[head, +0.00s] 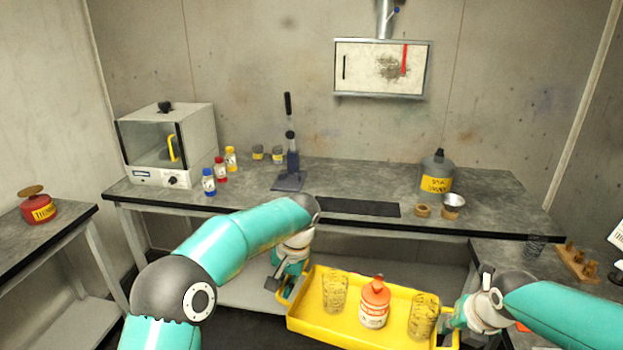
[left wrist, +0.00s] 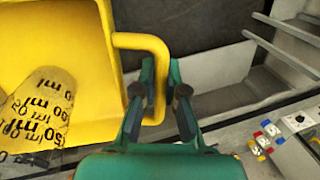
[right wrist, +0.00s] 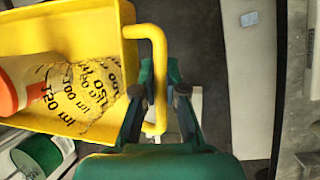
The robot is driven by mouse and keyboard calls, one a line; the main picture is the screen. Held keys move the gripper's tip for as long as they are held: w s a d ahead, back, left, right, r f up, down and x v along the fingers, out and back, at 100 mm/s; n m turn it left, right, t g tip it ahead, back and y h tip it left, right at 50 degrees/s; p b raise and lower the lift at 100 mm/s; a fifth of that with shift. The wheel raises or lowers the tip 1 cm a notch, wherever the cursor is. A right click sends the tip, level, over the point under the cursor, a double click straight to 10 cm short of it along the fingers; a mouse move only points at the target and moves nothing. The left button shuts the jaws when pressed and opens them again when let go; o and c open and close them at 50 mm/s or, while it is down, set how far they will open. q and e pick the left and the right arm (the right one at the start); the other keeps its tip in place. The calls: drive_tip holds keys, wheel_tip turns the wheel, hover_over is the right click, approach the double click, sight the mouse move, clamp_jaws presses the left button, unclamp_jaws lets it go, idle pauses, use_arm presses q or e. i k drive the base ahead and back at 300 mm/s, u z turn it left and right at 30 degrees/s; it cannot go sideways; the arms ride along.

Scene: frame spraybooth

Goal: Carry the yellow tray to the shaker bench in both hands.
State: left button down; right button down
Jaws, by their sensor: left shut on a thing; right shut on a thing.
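The yellow tray (head: 345,331) hangs between my two grippers in the head view, in front of the long grey bench. It holds two yellowish marked beakers (head: 334,292) (head: 423,316) and an orange-and-white bottle (head: 374,303) between them. My left gripper (head: 284,284) is shut on the tray's left handle; that handle shows between its fingers in the left wrist view (left wrist: 155,75). My right gripper (head: 449,322) is shut on the right handle, seen between its fingers in the right wrist view (right wrist: 160,75). I cannot tell which bench is the shaker bench.
Side benches stand left (head: 40,236) and right (head: 510,262).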

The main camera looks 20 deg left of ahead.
sight(356, 188)
drive_tip(key=u, duration=0.2)
drive_tip(key=i, duration=2.7)
drive_tip(key=u, duration=0.25)
